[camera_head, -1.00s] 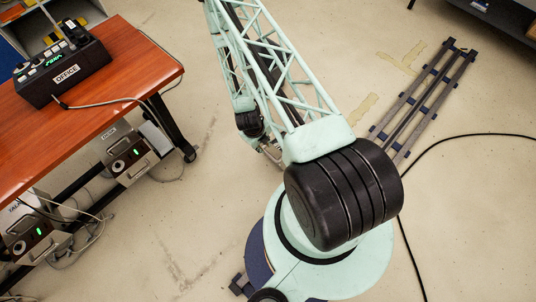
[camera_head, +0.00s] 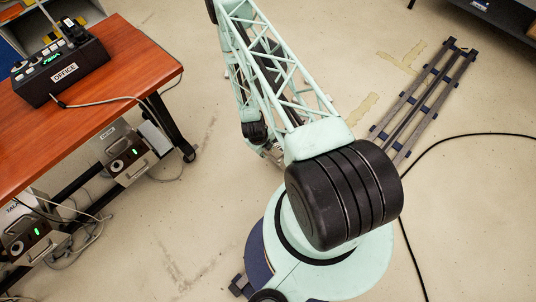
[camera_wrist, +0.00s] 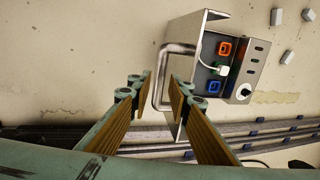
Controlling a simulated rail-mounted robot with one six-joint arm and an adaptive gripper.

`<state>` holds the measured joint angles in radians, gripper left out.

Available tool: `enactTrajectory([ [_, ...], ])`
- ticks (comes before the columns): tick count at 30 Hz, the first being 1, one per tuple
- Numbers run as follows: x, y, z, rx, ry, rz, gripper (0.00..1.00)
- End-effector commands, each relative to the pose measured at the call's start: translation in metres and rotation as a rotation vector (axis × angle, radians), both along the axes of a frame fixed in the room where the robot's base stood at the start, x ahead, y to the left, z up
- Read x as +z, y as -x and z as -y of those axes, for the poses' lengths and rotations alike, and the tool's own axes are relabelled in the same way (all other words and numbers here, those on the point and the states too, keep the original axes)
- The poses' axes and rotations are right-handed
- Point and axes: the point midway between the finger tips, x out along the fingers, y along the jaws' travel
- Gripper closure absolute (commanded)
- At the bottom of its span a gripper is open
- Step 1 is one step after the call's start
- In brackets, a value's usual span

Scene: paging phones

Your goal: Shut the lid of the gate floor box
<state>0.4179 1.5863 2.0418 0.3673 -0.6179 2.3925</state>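A metal floor box (camera_wrist: 248,68) shows in the wrist view, right of centre, with a knob, small green marks and orange and blue sockets on its exposed inside. A white plug sits among the sockets. A plate with a bent tube handle (camera_wrist: 159,80) stands at the box's left side; it looks like the lid, raised open. My gripper (camera_wrist: 160,88) is open, its two fingers apart on either side of the handle's lower part in the picture. I cannot tell if they touch it. No name is readable on this box, and my arm hides it in the head view.
Dark rails (camera_wrist: 75,135) run behind my fingers; they also show in the head view (camera_head: 425,100). A black cable (camera_head: 445,145) lies on the floor.

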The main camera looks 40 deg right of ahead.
Motion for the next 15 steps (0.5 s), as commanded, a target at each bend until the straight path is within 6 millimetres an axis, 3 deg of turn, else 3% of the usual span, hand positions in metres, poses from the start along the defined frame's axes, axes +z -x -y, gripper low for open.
enactTrajectory([
  [6, -0.024, 0.000, 0.005, 0.001, 0.000, 0.000, 0.82],
  [15, -0.037, 0.000, 0.009, 0.001, 0.000, 0.000, 0.82],
])
